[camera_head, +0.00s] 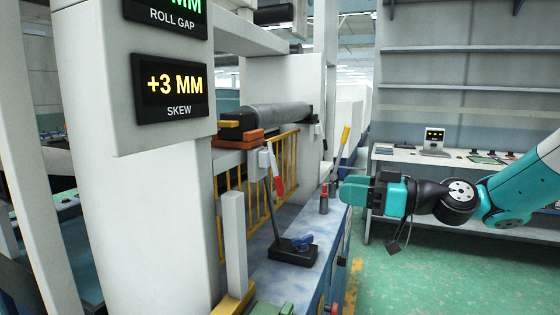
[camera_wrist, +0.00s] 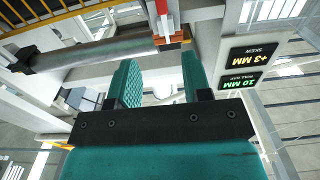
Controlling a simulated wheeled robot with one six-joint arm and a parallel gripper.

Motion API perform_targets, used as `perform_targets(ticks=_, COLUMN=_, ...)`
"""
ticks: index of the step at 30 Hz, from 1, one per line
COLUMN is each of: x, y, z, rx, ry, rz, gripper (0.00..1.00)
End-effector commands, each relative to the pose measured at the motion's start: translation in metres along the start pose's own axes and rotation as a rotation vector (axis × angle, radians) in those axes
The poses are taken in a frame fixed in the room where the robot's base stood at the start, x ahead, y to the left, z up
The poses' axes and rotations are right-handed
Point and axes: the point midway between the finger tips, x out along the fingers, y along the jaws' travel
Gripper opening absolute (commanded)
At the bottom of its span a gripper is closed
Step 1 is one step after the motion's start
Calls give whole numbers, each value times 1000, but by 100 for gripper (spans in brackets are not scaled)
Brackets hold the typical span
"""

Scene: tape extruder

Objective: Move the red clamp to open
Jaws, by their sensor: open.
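An orange-red clamp-like block (camera_head: 238,139) sits at the near end of the dark roller (camera_head: 275,116), under a yellow piece. A lever (camera_head: 268,195) with a red-and-white grip stands tilted in front of it, on a black base (camera_head: 292,251) with a blue knob. I cannot tell for sure which is the red clamp. My gripper (camera_head: 356,190) is open and empty, pointing left, apart from both and to their right. In the wrist view my gripper (camera_wrist: 160,68) has its teal fingers spread. Beyond them show the red-and-white grip (camera_wrist: 164,22) and the orange-red block (camera_wrist: 184,40).
A yellow-handled lever (camera_head: 343,145) and a small red-topped item (camera_head: 324,194) stand near the bench's right edge. A white post (camera_head: 234,240) and yellow rails (camera_head: 232,200) stand left of the black base. Displays read +3 MM skew (camera_head: 173,86) and 10 MM roll gap (camera_wrist: 239,81). Green floor (camera_head: 430,280) is open at right.

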Motion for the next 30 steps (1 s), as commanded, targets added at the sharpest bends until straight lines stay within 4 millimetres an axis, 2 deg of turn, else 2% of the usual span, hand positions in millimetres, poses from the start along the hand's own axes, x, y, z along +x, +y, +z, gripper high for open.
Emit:
perform_targets(ticks=1, x=2, y=-1, z=-8, rx=6, ry=-2, rz=-1, gripper=45)
perform_targets(ticks=6, x=8, y=-5, z=-7, rx=5, ry=-7, rz=0, gripper=45)
perform_targets(ticks=9, x=34, y=-6, z=-1, rx=-1, ry=-6, rz=-5, gripper=45)
perform_targets(ticks=21, x=122, y=-5, z=0, rx=-1, ry=-6, rz=-2, gripper=45)
perform_targets(ticks=25, x=140, y=-5, z=0, rx=-1, ry=-6, rz=0, gripper=45)
perform_targets(ticks=30, x=152, y=-4, z=1, rx=0, ry=-5, rz=2, gripper=45)
